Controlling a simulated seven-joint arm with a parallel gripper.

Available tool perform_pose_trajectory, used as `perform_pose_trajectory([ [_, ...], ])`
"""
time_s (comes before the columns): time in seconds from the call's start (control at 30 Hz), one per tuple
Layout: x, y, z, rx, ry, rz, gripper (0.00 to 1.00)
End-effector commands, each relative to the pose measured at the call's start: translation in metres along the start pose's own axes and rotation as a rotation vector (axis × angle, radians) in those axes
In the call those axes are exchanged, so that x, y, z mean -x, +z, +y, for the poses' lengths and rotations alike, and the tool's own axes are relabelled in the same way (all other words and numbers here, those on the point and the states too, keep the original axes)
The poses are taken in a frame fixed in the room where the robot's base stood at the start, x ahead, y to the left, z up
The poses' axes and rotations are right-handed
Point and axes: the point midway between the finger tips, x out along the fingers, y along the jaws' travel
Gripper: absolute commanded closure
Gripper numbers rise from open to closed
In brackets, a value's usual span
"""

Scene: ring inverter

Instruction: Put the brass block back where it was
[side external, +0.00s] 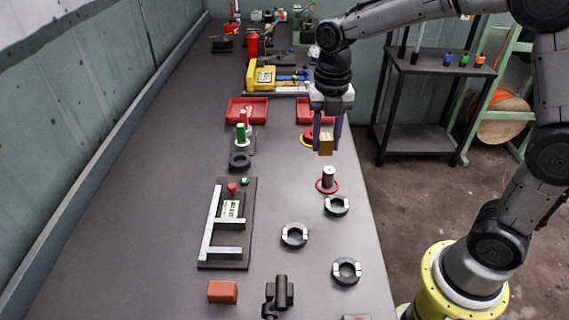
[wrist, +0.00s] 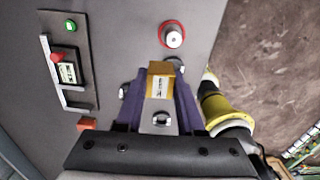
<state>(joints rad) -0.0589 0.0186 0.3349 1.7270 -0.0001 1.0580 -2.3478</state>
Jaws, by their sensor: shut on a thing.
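My gripper (side external: 327,138) is shut on the brass block (side external: 326,147) and holds it up above the right side of the bench. In the wrist view the block (wrist: 161,68) sits between the two purple fingers of my gripper (wrist: 160,82). In the side view a silver post in a red ring (side external: 328,179) stands nearer the camera than the block; the post and ring also show in the wrist view (wrist: 173,36). The block's height above the bench is hard to judge.
Several dark rings with pale pads (side external: 294,235) lie on the near bench. A dark plate (side external: 225,262) carries a metal L-shaped frame and red and green buttons. A rust-red block (side external: 222,291) lies in front. Red trays (side external: 240,120) stand farther back. The bench's right edge is close.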

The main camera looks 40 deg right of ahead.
Motion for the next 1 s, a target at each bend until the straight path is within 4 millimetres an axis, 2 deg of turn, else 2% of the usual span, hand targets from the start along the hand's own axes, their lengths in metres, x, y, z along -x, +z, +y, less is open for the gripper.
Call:
perform_pose_trajectory([
  [0.1, -0.001, 0.011, -0.009, -0.041, -0.001, 0.001, 1.00],
  [0.2, -0.005, 0.019, -0.007, -0.051, -0.002, 0.002, 1.00],
  [0.63, -0.044, 0.082, 0.052, -0.051, -0.002, 0.002, 1.00],
  [0.8, -0.075, 0.099, 0.068, -0.051, -0.003, 0.003, 1.00],
  [1.0, -0.092, 0.110, 0.078, -0.051, -0.001, 0.000, 1.00],
])
